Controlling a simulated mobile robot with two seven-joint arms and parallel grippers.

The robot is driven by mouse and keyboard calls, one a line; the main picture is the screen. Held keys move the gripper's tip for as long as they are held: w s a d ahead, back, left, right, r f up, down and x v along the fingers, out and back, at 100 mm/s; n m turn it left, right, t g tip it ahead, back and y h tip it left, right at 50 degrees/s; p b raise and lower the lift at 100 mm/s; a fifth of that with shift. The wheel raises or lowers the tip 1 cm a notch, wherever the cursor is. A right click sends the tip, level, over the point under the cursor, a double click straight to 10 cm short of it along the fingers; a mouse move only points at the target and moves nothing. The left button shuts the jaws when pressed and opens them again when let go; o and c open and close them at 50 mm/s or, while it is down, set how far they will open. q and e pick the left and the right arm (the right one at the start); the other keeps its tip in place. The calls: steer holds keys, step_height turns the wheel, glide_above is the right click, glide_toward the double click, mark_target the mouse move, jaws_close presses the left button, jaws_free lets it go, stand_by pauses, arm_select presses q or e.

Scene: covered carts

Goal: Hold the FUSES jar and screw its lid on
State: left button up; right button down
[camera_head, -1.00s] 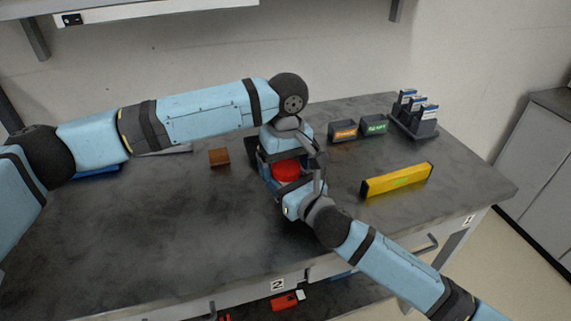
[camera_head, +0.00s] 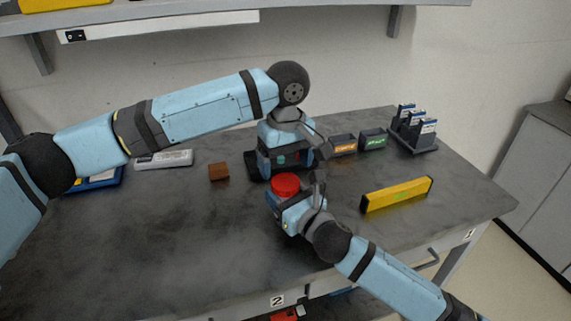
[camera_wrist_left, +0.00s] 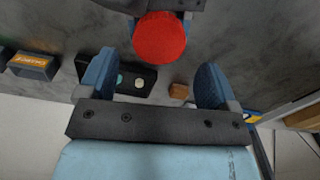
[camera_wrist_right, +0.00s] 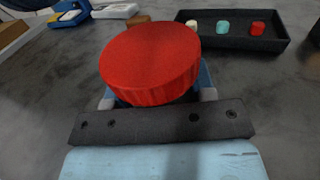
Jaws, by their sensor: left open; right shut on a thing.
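The red lid (camera_head: 285,184) sits over the jar at the middle of the bench. In the right wrist view the lid (camera_wrist_right: 150,62) fills the middle and hides the jar under it, so its label and the threads do not show. My right gripper (camera_head: 296,203) is shut on the jar below the lid, with blue fingers (camera_wrist_right: 157,92) on both sides. My left gripper (camera_wrist_left: 153,82) is open and empty. It hangs above and behind the lid, apart from it. In the left wrist view the lid (camera_wrist_left: 160,38) lies beyond the fingertips.
A black tray (camera_wrist_right: 226,41) with small white, teal and red pieces lies behind the jar. A brown block (camera_head: 218,171) is left of it. Two labelled bins (camera_head: 342,146) and a rack (camera_head: 414,145) stand back right. A yellow bar (camera_head: 397,194) lies right. The front left bench is clear.

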mark_target(286, 182)
arm_select(q)
step_height(286, 182, up, 3)
steer(key=n, duration=0.3)
steer(key=shift+r, duration=0.2)
steer(key=shift+f, duration=4)
steer(key=c, duration=0.9)
steer(key=shift+m, duration=1.7)
steer(key=shift+c, duration=0.2)
